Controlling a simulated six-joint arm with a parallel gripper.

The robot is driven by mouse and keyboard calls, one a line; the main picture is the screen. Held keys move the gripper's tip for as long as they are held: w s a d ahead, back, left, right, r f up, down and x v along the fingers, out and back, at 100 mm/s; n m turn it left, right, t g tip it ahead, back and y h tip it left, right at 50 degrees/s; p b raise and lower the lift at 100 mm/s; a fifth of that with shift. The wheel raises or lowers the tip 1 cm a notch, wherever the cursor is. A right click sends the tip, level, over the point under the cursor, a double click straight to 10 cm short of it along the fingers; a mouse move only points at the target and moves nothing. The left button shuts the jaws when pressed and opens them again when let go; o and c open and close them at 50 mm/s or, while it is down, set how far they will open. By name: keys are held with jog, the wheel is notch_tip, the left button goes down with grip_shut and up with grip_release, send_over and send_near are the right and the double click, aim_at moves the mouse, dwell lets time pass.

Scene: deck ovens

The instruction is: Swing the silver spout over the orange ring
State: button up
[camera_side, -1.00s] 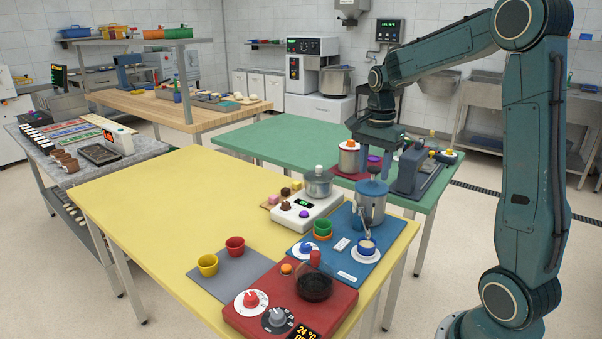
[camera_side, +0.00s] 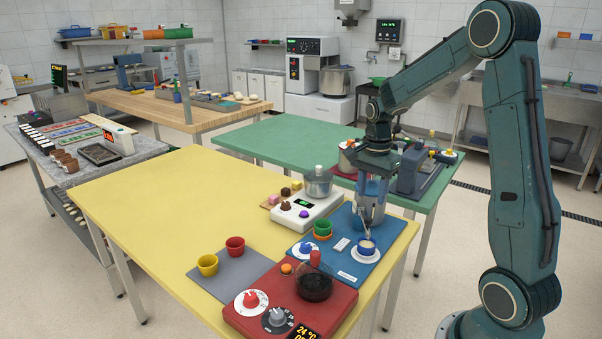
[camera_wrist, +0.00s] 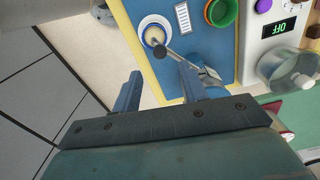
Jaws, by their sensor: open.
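The silver spout (camera_wrist: 180,60) is a thin rod with a dark knob at its end. It reaches from the silver urn (camera_wrist: 207,74) toward a cup on a white saucer (camera_wrist: 143,29). The urn stands on the blue mat, partly hidden behind my gripper in the side view. The orange ring (camera_side: 327,238) lies under the green cup (camera_side: 322,227), left of the white saucer (camera_side: 359,256); it also shows in the wrist view (camera_wrist: 209,17). My gripper (camera_side: 370,207) points down by the urn. Its fingers are apart and empty, with the spout's knob beyond their tips (camera_wrist: 160,70); contact is unclear.
A white scale (camera_side: 300,216) with a silver pot (camera_side: 318,184) stands left of the urn. A red hotplate unit (camera_side: 262,322) with a dark pan is at the front. Red and yellow cups sit on a grey mat (camera_side: 228,275). The yellow table (camera_side: 160,195) is clear at left.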

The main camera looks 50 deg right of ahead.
aim_at(369, 218)
jog(key=shift+f, duration=3.6)
grip_shut()
